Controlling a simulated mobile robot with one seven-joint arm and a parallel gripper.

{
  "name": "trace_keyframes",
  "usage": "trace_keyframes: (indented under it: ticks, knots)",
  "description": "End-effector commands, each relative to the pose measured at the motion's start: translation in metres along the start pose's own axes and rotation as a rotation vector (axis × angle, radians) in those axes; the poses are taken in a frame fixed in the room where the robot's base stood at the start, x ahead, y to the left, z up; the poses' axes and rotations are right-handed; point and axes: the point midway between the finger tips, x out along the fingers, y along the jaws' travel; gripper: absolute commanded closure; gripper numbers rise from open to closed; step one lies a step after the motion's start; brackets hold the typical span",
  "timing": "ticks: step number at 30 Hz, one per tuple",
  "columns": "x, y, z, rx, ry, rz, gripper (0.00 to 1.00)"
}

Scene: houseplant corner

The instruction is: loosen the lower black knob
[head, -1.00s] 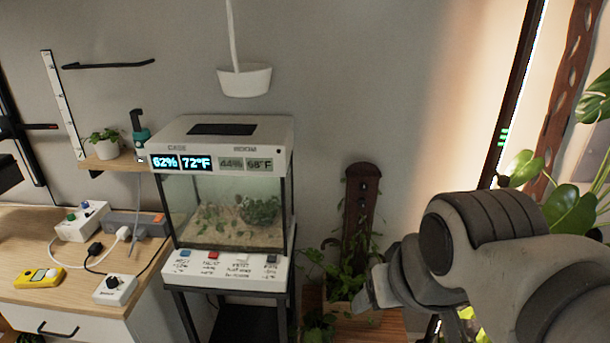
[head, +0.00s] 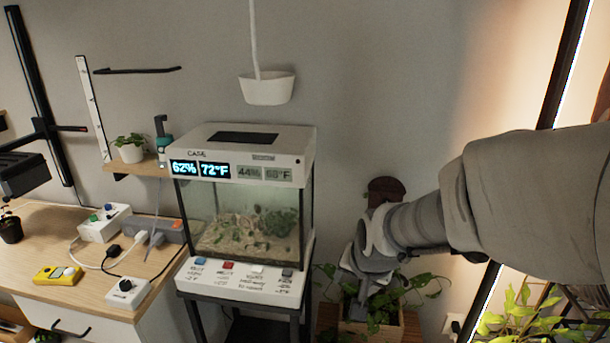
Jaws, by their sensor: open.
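I cannot tell any part as the lower black knob for certain. A small black knob (head: 126,284) sits on a white box on the desk at lower left. A black pole (head: 38,90) with a dark clamp and a short side bar (head: 70,128) stands at far left; knobs on it are too small to make out. My gripper (head: 362,292) is at the end of my grey arm, right of the terrarium and in front of a leafy plant. It is open, with nothing seen between its fingers, and far from the pole and desk.
A glass terrarium (head: 208,225) with lit displays stands on a black stand in the middle. The wooden desk (head: 40,225) holds a yellow meter (head: 58,275), a power strip (head: 160,228) and cables. A white hanging pot (head: 267,88) is above. A potted plant (head: 385,325) is beside my gripper.

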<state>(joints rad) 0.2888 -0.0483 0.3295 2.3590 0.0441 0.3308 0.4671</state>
Motion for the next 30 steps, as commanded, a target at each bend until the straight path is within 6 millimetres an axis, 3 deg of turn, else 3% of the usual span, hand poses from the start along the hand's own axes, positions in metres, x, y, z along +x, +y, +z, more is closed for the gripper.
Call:
trace_keyframes:
  ticks: [1, 6, 15, 23, 30]
  knots:
    - [0.024, 0.004, 0.006, 0.035, -0.02, -0.005, 0.34]
    - [0.083, 0.004, 0.023, 0.161, -0.058, -0.057, 0.34]
    - [0.162, -0.009, 0.056, 0.46, -0.13, -0.218, 0.34]
    - [0.199, -0.034, 0.066, 0.804, -0.182, -0.416, 0.34]
    - [0.205, -0.052, 0.045, 1.187, -0.208, -0.64, 0.34]
